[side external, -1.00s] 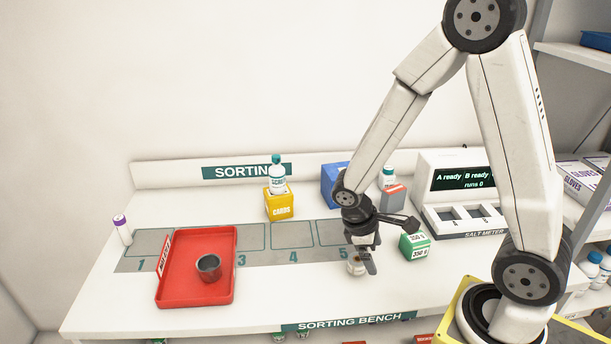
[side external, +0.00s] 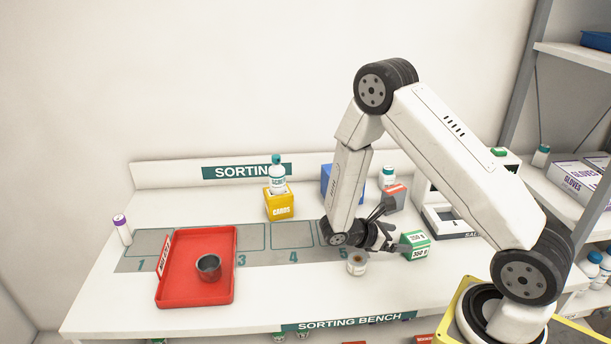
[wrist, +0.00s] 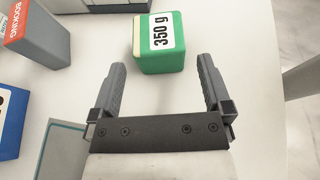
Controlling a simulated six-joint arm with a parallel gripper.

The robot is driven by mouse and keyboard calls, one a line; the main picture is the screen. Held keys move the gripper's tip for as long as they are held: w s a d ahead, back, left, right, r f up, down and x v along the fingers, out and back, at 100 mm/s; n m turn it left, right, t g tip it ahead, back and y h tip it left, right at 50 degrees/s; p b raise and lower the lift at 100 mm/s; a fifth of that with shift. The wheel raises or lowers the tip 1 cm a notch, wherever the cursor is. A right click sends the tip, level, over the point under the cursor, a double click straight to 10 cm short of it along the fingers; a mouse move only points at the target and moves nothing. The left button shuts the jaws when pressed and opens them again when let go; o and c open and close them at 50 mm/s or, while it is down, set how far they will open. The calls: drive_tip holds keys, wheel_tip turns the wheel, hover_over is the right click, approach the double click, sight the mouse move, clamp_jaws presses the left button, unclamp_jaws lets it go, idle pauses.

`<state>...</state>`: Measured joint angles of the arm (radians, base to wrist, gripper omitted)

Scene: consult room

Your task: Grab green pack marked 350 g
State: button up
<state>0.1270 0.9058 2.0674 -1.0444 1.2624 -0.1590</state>
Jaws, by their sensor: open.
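The green pack (side external: 416,247) is a small box with white labels reading 350 g. It stands on the white bench right of the numbered mat. In the wrist view the green pack (wrist: 160,42) sits ahead of the open jaws, its near face just beyond the fingertips and roughly centred between them. My gripper (side external: 396,238) is low over the bench, pointing right toward the pack. In the wrist view my gripper (wrist: 161,75) is open with nothing between its fingers.
A small jar (side external: 357,263) stands just below my gripper. A grey and orange box (side external: 395,197) and a blue box (side external: 328,184) stand behind. The salt meter (side external: 452,222) is right of the pack. A red tray (side external: 205,296) holds a dark cup (side external: 208,268).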

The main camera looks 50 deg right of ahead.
sight(418, 240)
drive_tip(key=shift+s, duration=0.1)
drive_tip(key=shift+x, duration=1.25)
drive_tip(key=shift+d+f, duration=0.1)
drive_tip(key=shift+x, duration=2.5)
drive_tip(key=c, duration=1.3)
